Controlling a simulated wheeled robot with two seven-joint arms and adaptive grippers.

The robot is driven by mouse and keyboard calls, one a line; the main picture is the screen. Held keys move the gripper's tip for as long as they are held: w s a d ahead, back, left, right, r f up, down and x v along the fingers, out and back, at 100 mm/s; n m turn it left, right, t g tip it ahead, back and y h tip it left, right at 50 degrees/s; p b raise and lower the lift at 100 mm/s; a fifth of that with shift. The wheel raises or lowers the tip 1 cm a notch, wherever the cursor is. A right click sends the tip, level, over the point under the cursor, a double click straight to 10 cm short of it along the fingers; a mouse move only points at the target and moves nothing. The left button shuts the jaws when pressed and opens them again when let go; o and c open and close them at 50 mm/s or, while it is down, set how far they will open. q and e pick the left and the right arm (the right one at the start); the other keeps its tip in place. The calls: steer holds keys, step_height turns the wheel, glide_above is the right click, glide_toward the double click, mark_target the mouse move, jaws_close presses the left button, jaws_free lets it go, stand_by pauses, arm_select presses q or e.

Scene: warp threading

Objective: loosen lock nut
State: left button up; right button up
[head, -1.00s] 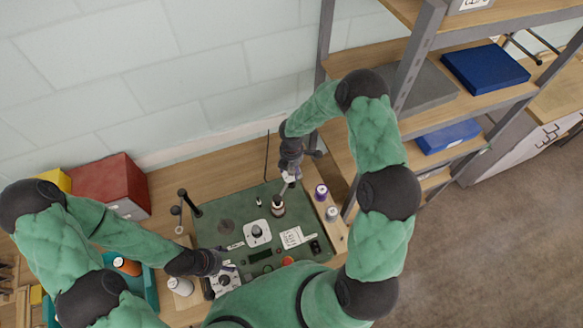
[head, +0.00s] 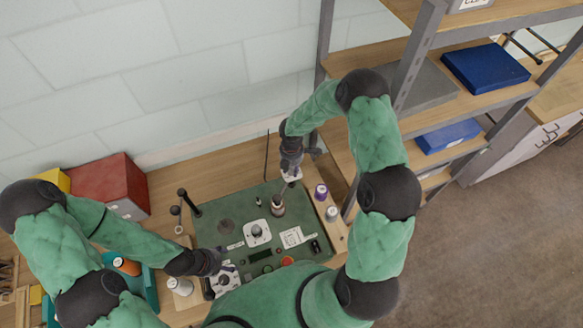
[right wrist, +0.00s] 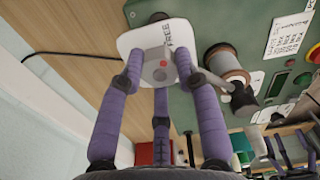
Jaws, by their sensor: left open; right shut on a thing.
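In the right wrist view, the three purple fingers of my right gripper (right wrist: 158,85) are closed around a grey nut-like piece (right wrist: 157,71), which I take for the lock nut. It has a red dot and sits in front of a white plate (right wrist: 180,63) marked FREE. The fingertips partly cover the nut and the plate's near edge. In the head view, my right gripper (head: 291,172) is at the back right of the green board (head: 215,212). My left gripper (head: 222,267) is low over the board's front left, open, its fingers small and partly hidden.
A grey spool-like cylinder (right wrist: 226,63) with a dark lever stands close to the right gripper; it also shows in the head view (head: 278,208). Purple (head: 321,191) and white (head: 331,213) spools stand at the right. A shelf rack rises at right; a red box (head: 105,185) stands left.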

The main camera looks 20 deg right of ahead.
mark_target(291, 169)
steer(key=o, duration=1.1)
steer(key=shift+o, duration=0.2)
step_height(291, 169, up, 12)
